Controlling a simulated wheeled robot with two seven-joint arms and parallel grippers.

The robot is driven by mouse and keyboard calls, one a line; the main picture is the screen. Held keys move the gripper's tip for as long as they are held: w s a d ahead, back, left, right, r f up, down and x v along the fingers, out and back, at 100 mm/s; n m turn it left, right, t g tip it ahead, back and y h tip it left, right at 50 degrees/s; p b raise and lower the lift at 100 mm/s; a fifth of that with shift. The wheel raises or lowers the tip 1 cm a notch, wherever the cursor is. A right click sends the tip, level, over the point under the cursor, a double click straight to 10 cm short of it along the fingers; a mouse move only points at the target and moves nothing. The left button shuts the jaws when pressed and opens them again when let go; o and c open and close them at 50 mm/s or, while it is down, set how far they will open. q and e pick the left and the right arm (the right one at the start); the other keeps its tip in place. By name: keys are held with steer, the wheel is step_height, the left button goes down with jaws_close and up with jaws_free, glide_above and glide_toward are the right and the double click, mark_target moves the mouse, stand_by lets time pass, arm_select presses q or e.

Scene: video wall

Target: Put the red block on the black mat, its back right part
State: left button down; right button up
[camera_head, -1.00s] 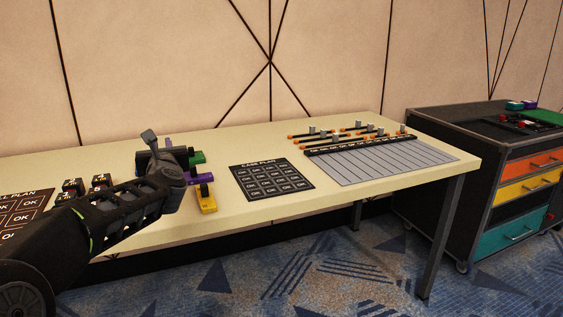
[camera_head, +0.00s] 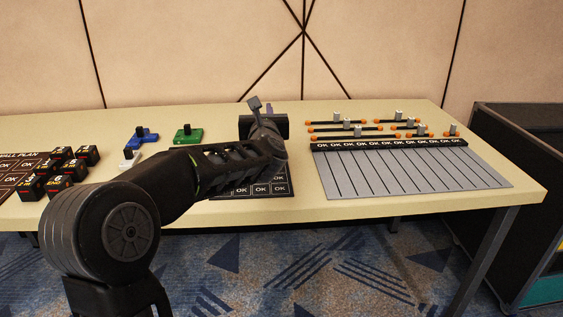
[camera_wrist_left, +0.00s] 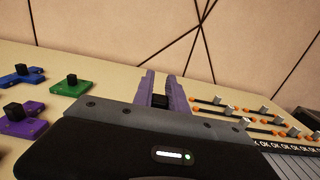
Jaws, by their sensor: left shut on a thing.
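My left gripper (camera_head: 262,108) is over the back part of the black mat (camera_head: 284,179), with its jaws pointing away from the head camera. In the left wrist view the two fingers (camera_wrist_left: 163,85) look purplish and are shut on a black knob (camera_wrist_left: 160,101). The body under this knob is hidden behind the gripper, so I cannot tell its colour. No red block shows in any current view. My arm covers the left and back of the mat. I cannot tell whether the held thing touches the mat. My right gripper is not in view.
A purple block (camera_wrist_left: 22,124) shows in the wrist view. Dark labelled cubes (camera_head: 60,170) are farther left. A grey striped board (camera_head: 410,172) and orange-ended rods (camera_head: 345,123) lie right.

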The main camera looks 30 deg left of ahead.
arm_select(q)
steer(key=shift+s+a, duration=0.15)
steer(key=shift+f, duration=0.15)
step_height(320, 180, down, 4)
steer(key=shift+r+b, duration=0.1)
steer(key=shift+b, duration=0.65)
steer(key=shift+f, duration=0.4)
steer(key=shift+f+b, duration=0.8)
steer(key=shift+f, duration=1.7)
steer(key=shift+f+b, duration=0.2)
steer(key=shift+b, duration=0.1)
steer(key=c, duration=1.3)
jaws_free()
steer(key=shift+c, duration=0.2)
